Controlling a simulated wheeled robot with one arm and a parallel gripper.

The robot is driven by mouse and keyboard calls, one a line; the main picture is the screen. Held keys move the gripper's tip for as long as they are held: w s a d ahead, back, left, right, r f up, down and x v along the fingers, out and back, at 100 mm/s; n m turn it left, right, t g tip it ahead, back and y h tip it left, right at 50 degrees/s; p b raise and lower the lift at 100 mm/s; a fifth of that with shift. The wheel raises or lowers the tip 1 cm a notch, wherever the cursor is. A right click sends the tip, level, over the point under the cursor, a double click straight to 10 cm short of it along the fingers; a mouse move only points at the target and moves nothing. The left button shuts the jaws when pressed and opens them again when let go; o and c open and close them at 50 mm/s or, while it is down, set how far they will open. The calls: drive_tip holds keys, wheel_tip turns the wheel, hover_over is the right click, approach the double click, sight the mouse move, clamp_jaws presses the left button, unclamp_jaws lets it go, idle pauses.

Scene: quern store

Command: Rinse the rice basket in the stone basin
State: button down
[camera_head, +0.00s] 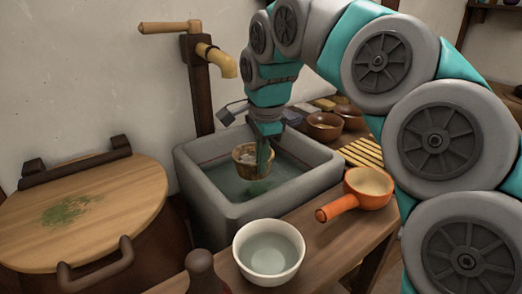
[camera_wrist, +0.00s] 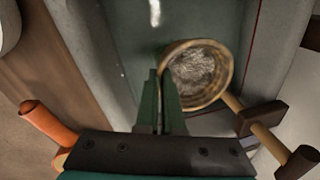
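The rice basket (camera_head: 246,163) is a small woven tan basket with pale grains inside. It hangs over the water (camera_head: 222,184) within the grey stone basin (camera_head: 206,190); I cannot tell whether its bottom touches the water. My gripper (camera_head: 265,160) reaches down into the basin at the basket's right side. In the wrist view the green fingers (camera_wrist: 160,95) are close together on the near rim of the basket (camera_wrist: 224,80), which looks pinched between them. The grains show as a pale, speckled mass. A wooden spout (camera_head: 223,63) stands behind the basin, with no flow visible.
A white bowl of water (camera_head: 268,252) and an orange handled pan (camera_head: 369,187) stand on the wooden bench (camera_head: 315,235) in front. A round wooden lid (camera_head: 90,215) with green bits lies left. Brown bowls (camera_head: 324,126) and a slatted rack (camera_head: 362,152) are behind right.

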drive_tip(key=shift+f+b, duration=0.6)
drive_tip(key=shift+f, duration=3.45)
drive_tip(key=shift+r+p, duration=0.65)
drive_tip(key=shift+r, duration=7.25)
